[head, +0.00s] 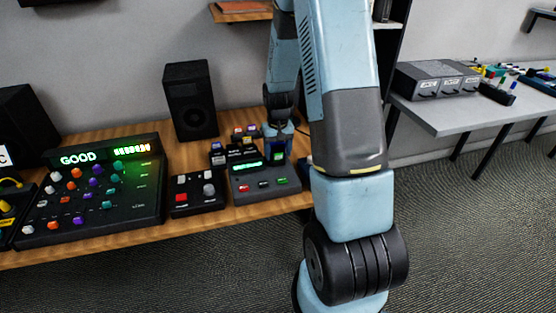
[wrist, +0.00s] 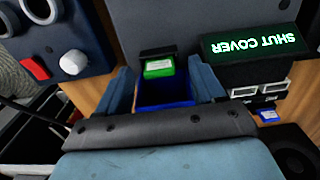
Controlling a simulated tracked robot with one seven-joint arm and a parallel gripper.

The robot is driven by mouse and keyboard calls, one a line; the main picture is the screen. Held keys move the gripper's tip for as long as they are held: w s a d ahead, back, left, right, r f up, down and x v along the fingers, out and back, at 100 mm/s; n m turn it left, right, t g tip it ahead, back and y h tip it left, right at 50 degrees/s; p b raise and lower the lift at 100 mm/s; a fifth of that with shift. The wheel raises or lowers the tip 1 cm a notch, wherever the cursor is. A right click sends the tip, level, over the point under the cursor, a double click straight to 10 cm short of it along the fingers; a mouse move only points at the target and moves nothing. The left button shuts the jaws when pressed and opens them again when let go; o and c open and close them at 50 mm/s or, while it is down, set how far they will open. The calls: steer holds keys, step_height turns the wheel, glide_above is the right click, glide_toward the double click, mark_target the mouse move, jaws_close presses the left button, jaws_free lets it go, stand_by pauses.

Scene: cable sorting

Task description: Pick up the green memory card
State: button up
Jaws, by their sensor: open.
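The green memory card (wrist: 158,67) shows in the wrist view, with a pale label. It stands at the far edge of a small blue-lined compartment (wrist: 165,93); whether it sits in a slot there I cannot tell. My gripper (wrist: 163,84) is open, with one blue finger on each side of the card and compartment. Whether a finger touches anything is unclear.
A green display (wrist: 250,45) reads "SHUT COVER", upside down in the wrist view. A button box (head: 195,193), a black speaker (head: 190,101) and a large "GOOD" panel (head: 92,215) stand to the left.

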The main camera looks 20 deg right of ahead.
steer(key=shift+f, duration=0.15)
steer(key=shift+c, duration=0.5)
steer(key=c, duration=1)
